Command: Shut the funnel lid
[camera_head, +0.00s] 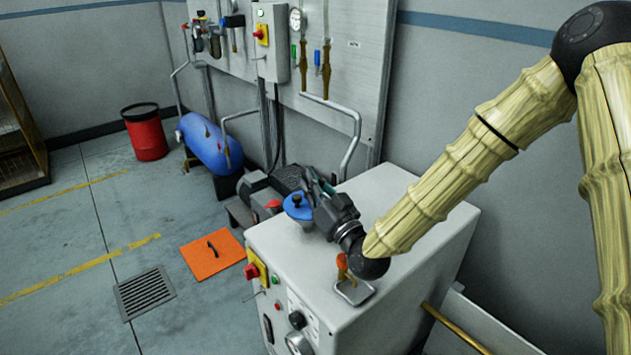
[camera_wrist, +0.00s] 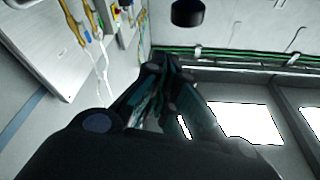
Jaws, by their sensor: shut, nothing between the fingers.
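The blue funnel (camera_head: 303,224) stands on top of the pale grey machine cabinet (camera_head: 400,212), near its back left corner. A round blue piece with a small dark knob, which looks like the funnel lid (camera_head: 294,208), lies across its mouth. I cannot tell whether it is fully seated. My gripper (camera_head: 318,181) is right beside the funnel and overlaps its right side in the head view. Its fingers are together and empty, and point up and away. Contact with the lid cannot be made out. The wrist view shows the dark fingers (camera_wrist: 168,68), but no funnel or lid.
An orange-handled valve (camera_head: 342,265) stands on the cabinet top beside my wrist. A motor (camera_head: 262,190) sits behind the cabinet. A wall panel (camera_head: 345,80) carries pipes and switches. An orange plate (camera_head: 212,254) and a drain grate (camera_head: 144,293) are on the floor at left.

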